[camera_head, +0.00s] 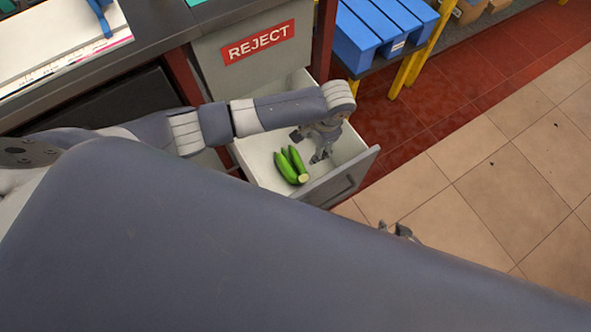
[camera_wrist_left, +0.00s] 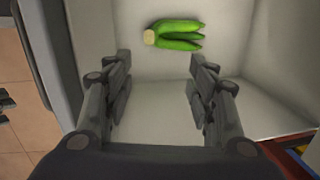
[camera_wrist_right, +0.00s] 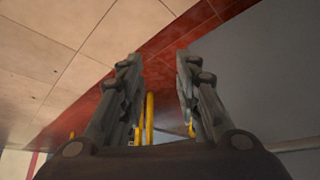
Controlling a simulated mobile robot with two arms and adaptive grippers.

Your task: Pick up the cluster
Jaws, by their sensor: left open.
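The cluster (camera_head: 292,166) of green bananas lies on the floor of an open drawer (camera_head: 345,190). In the left wrist view the cluster (camera_wrist_left: 176,35) lies beyond the fingertips, its pale cut stem end to the left. My left gripper (camera_head: 311,145) is over the drawer, to the right of the cluster in the head view and apart from it. In the left wrist view my left gripper (camera_wrist_left: 160,58) is open with nothing between its fingers. My right gripper (camera_wrist_right: 157,58) is open and empty in the right wrist view; in the head view only its tips show (camera_head: 397,231), outside the drawer.
A red REJECT sign (camera_head: 258,43) is on the grey panel behind the drawer. Blue slatted pallets (camera_head: 372,30) on a yellow-legged stand are at the back. A dark counter (camera_head: 150,25) is at the upper left. The tiled floor (camera_head: 500,190) at right is clear.

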